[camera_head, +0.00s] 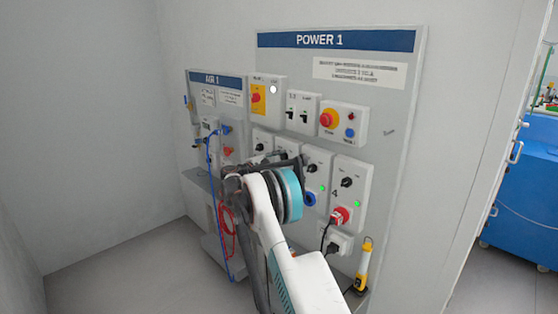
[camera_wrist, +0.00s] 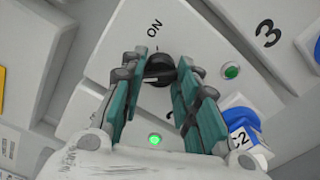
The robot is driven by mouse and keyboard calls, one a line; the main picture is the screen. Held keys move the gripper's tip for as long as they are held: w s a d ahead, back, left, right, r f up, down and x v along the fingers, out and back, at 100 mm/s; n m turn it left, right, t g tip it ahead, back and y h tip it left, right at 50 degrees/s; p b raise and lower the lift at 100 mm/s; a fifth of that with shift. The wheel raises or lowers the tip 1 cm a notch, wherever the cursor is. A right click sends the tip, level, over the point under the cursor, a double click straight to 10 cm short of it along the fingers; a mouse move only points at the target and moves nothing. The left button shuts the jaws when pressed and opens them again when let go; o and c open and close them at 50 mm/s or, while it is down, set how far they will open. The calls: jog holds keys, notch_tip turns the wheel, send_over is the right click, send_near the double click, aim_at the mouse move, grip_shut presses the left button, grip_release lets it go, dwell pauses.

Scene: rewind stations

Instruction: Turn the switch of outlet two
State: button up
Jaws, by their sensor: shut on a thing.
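My gripper (camera_wrist: 160,64) has its two teal fingers closed on a black rotary switch (camera_wrist: 158,72) on a pale box, one finger on each side. An "ON" mark is printed beside the switch, and the adjoining box bears a "3". A bright green lamp (camera_wrist: 155,140) shows between the fingers, and another green lamp (camera_wrist: 231,71) is right of the switch. In the head view my gripper (camera_head: 284,160) is against the lower row of outlet boxes under POWER 1. My arm hides most of outlet two's box there.
Outlet three's box (camera_head: 317,160) and outlet four's box (camera_head: 350,172) stand close on the right. A blue socket (camera_wrist: 240,125) is near the right finger. An emergency stop button (camera_head: 329,119) is above. Blue hoses (camera_head: 211,170) hang at left.

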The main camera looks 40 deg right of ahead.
jog(key=shift+n, duration=0.3)
jog(key=o, duration=1.1)
jog(key=shift+c, duration=0.2)
jog(key=a, duration=1.2)
jog(key=shift+s, duration=0.45)
